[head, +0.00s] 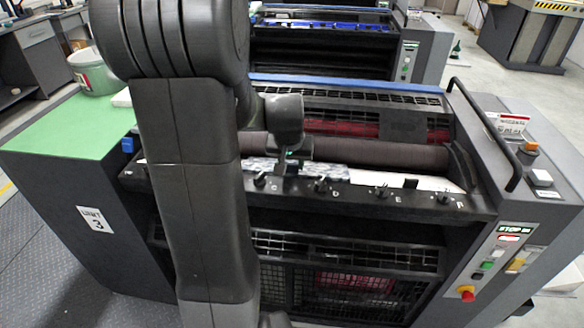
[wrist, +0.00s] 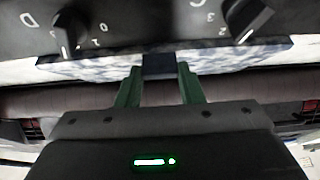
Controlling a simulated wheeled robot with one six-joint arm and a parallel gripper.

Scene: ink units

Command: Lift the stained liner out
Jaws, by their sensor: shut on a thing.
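The stained liner (head: 325,171) is a pale strip mottled with blue-grey marks, lying along the front ink trough of the press unit in the head view. In the wrist view the liner (wrist: 100,69) runs across the top, below the black knobs. A dark tab (wrist: 158,65) sits at its middle edge. My gripper (wrist: 159,74) has its two green fingers on either side of this tab and is shut on it. In the head view my gripper (head: 282,166) is over the liner, and my arm hides part of its left end.
A dark roller (head: 370,152) lies just behind the liner. Black knobs (head: 321,187) line the front ledge. A black rail (head: 485,130) stands at the right, beside the control panel (head: 500,255). A green top (head: 70,128) with a bucket (head: 94,72) is at the left.

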